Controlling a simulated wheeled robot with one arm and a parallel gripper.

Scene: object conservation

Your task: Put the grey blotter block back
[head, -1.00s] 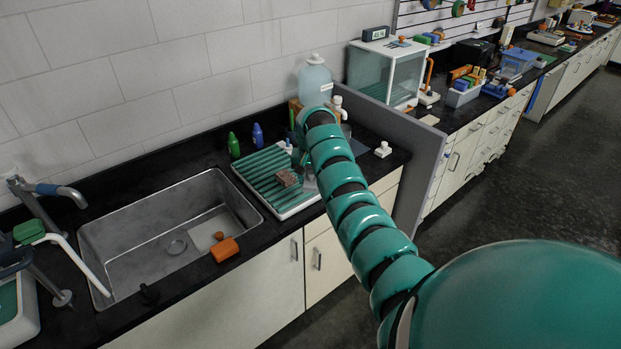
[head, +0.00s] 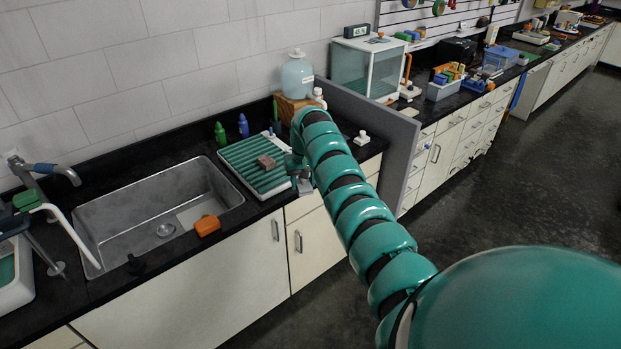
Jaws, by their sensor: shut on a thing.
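My gripper (head: 298,174) is at the right front edge of the green ribbed draining rack (head: 233,150), at the end of my teal segmented arm, which hides part of it. It is shut on a small grey piece (head: 305,187), which looks like the grey blotter block and hangs just below the jaws, near the counter's front edge. It is too small to tell whether the piece touches the counter. A brownish block (head: 266,161) lies on the rack, left of my gripper and apart from it.
A steel sink (head: 120,225) with an orange block (head: 207,225) on its front rim is to the left. Green (head: 220,133) and blue (head: 243,126) bottles stand behind the rack. A jug (head: 297,77) on a wooden stand and a grey partition (head: 375,125) are to the right.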

